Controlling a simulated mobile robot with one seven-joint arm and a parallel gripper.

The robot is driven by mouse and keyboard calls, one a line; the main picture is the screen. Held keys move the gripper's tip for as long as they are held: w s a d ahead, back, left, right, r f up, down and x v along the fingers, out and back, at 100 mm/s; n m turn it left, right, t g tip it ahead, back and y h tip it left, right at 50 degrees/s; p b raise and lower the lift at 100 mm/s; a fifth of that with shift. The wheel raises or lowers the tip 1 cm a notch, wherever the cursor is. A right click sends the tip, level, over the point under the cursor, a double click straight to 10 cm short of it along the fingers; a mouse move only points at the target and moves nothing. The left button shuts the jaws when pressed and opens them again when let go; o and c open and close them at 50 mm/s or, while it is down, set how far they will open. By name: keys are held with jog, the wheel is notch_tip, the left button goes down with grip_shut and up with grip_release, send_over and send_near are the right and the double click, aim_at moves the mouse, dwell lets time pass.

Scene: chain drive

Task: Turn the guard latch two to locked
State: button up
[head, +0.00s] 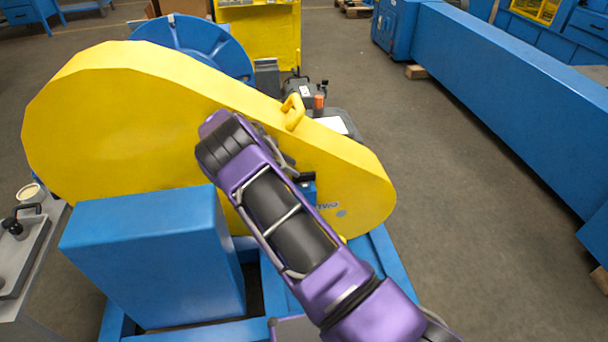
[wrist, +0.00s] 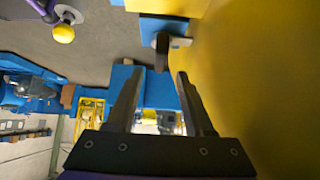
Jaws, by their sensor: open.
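The yellow chain guard (head: 110,120) fills the left and middle of the head view, and its wall (wrist: 260,70) covers the right of the wrist view. A latch with a dark handle (wrist: 162,50) and a grey pivot piece sits on a blue plate (wrist: 165,26) beside the guard in the wrist view. I cannot read its number or tell whether it is locked. My gripper (wrist: 157,76) is open, its two fingers apart, with the handle's end just beyond and between the tips. No contact is visible. In the head view my arm hides most of the gripper.
A blue box-shaped housing (head: 150,250) stands at the front left, by a grey bench (head: 40,270). A yellow lifting handle (head: 293,112) sticks up from the guard's top. A long blue beam (head: 500,95) lies at the right. The floor (head: 430,190) between is clear.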

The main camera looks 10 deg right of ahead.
aim_at(303, 174)
jog(key=x, duration=0.6)
jog(key=shift+d+f, duration=0.1)
jog(key=shift+f, duration=0.05)
jog(key=shift+c, duration=0.3)
grip_shut()
